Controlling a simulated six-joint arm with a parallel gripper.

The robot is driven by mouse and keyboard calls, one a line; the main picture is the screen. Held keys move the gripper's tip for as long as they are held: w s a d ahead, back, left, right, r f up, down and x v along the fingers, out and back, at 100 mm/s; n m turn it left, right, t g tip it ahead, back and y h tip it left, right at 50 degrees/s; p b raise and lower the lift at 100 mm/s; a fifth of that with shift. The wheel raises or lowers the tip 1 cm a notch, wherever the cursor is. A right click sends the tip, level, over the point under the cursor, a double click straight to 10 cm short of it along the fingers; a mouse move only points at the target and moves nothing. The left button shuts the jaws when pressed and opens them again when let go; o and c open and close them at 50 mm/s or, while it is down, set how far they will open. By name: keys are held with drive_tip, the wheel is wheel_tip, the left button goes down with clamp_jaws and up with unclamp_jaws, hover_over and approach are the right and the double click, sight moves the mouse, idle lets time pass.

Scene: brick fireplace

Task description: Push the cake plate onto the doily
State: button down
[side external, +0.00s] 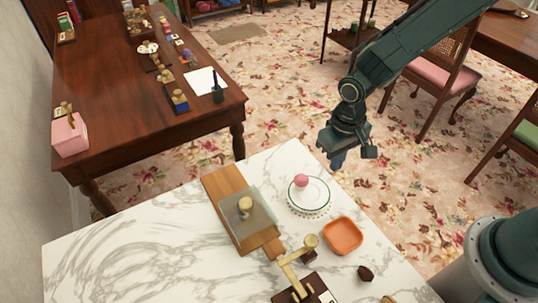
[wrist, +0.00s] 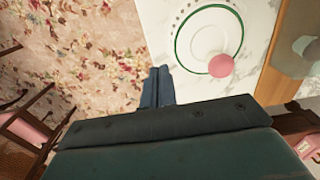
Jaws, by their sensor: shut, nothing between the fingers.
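The cake plate (side external: 313,197) is white with a green ring and lies on the marble table near its edge. A round pink item (side external: 301,181) sits at the plate's rim; both plate (wrist: 206,38) and pink item (wrist: 221,66) show in the wrist view. A pale, dotted lacy edge, seemingly the doily (wrist: 177,27), shows along one side of the plate; the plate appears to overlap it, and the rest is hidden. My gripper (side external: 338,163) is shut and empty, above and beyond the table edge, apart from the plate. Its fingers (wrist: 158,76) point toward the plate's side.
A wooden board (side external: 232,190) with a glass sheet and knob lies left of the plate. An orange dish (side external: 343,236) is close in front of it. A brass-armed device (side external: 297,272) stands nearer the camera. Open floor lies beyond the table edge.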

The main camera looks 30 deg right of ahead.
drive_tip(key=shift+r, duration=1.35)
drive_tip(key=s+d+r+t, duration=0.2)
drive_tip(key=s+d+r, duration=0.15)
drive_tip(key=r, duration=0.45)
drive_tip(key=s+d+r+t, duration=0.1)
drive_tip(key=s+d+r, duration=0.25)
drive_tip(key=r, duration=0.55)
drive_tip(key=s+d+r+t, duration=0.1)
drive_tip(key=s+d+r, duration=0.1)
drive_tip(key=s, duration=0.3)
drive_tip(key=s+d+r+t, duration=0.1)
drive_tip(key=s+d+r, duration=0.1)
drive_tip(key=s, duration=0.4)
drive_tip(key=shift+s+d+r+t, duration=0.3)
drive_tip(key=shift+d+r, duration=0.1)
drive_tip(key=shift+r, duration=0.45)
